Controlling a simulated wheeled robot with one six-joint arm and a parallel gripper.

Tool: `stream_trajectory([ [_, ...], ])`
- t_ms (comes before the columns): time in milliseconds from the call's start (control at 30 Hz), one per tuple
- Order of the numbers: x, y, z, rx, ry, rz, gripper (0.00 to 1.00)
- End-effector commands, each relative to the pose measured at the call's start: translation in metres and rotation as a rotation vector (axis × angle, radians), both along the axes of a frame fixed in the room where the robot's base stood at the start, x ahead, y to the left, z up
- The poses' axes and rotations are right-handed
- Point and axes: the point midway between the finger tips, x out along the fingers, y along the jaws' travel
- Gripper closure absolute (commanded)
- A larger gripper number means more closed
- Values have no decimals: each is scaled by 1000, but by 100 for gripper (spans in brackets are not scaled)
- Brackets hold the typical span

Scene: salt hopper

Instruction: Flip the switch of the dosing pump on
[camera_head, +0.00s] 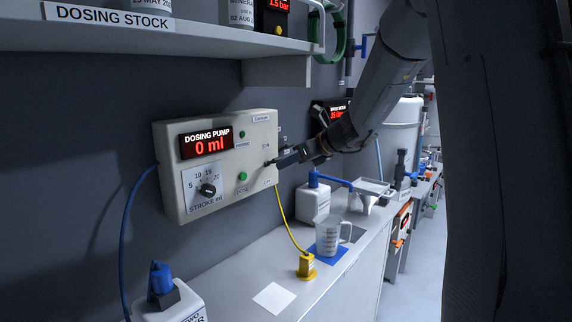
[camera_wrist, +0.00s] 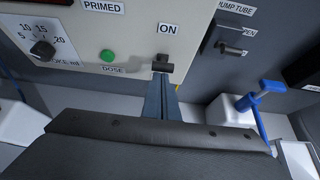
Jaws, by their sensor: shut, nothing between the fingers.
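The dosing pump (camera_head: 228,190) is a cream box on the grey wall, its red display reading 0 ml. In the wrist view its panel (camera_wrist: 130,62) shows an ON label above my gripper's tip. My gripper (camera_head: 274,161) is shut and empty, its tip at the right side of the panel, between the ON label and a lower label. In the wrist view the shut fingers (camera_wrist: 161,85) reach up to just under ON. The switch is hard to make out from the dark fingertips there; its position and any contact cannot be told.
A green DOSE button (camera_head: 242,177) and the stroke knob (camera_head: 208,189) are left of my gripper. A shelf (camera_head: 180,43) hangs above. A pump tube fitting (camera_wrist: 232,48) is at right.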

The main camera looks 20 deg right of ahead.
Motion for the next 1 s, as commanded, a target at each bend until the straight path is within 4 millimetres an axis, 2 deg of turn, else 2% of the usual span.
stream_trajectory([
  [33,1,-2,7,3,-13,-1,100],
  [67,0,-3,5,3,-13,-1,100],
  [267,-16,-19,-17,1,-3,-2,100],
  [500,-24,-20,33,-3,-6,7,100],
  [700,-28,-22,65,-2,-1,10,100],
  [833,-30,-24,75,-2,0,8,100],
  [1000,-31,-25,80,0,2,5,100],
])
